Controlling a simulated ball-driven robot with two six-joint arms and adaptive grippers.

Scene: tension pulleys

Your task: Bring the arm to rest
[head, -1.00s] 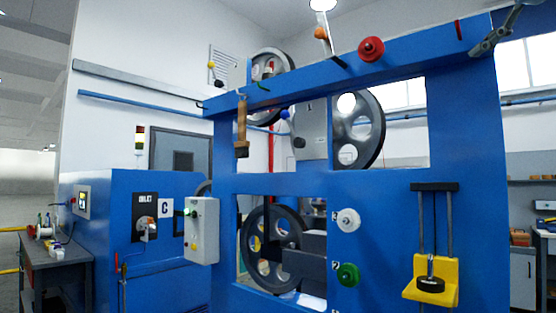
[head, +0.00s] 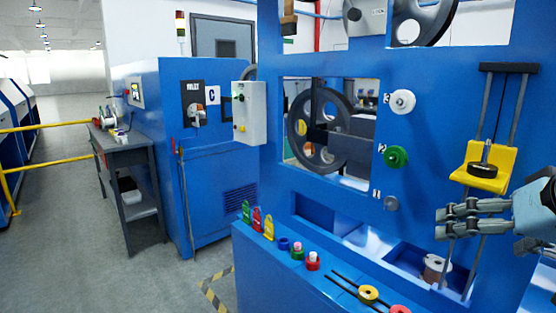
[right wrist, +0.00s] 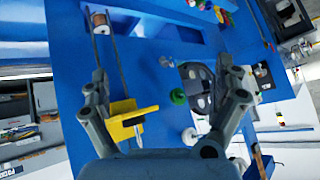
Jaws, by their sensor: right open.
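My right gripper (head: 442,222) comes in from the right edge in the head view. It is in front of the blue machine frame (head: 420,60), just below the yellow weight carriage (head: 500,158) with its black disc (head: 482,170), and overlaps the carriage's dark guide rods in the picture. In the right wrist view its two fingers (right wrist: 160,85) are spread apart with nothing between them; the yellow carriage (right wrist: 125,118) and green knob (right wrist: 178,96) show beyond. The rest of my right arm is mostly cut off. My left gripper is not in view.
White (head: 403,101), green (head: 396,157) and grey (head: 391,203) knobs stick out of the frame. A copper spool (head: 436,268) sits in the lower recess. Small coloured parts stand on the front ledge (head: 270,262). Open floor (head: 60,210) lies left, with a grey workbench (head: 125,155).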

